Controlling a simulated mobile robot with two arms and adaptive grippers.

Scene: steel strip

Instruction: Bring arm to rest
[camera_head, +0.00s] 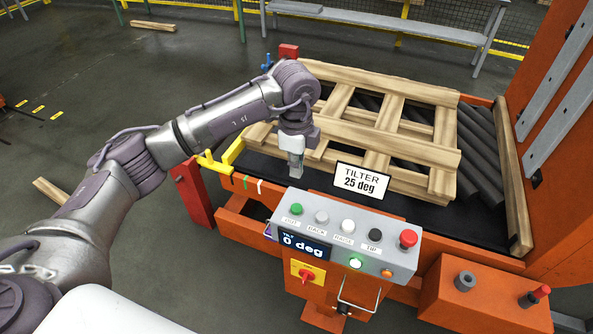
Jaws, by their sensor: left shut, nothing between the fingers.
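My left arm comes in from the left and reaches across to the orange machine. My left gripper (295,165) points down, shut and empty, at the front edge of the machine's bed, just behind the control box and beside the left end of the wooden pallet. I cannot tell whether it touches anything. My right gripper is not in view.
A wooden pallet (410,130) lies on black rollers (480,160). A grey control box (345,235) with several buttons and a "0 deg" display stands in front. A "TILTER 25 deg" sign (362,182) sits behind it. The floor at left is mostly clear.

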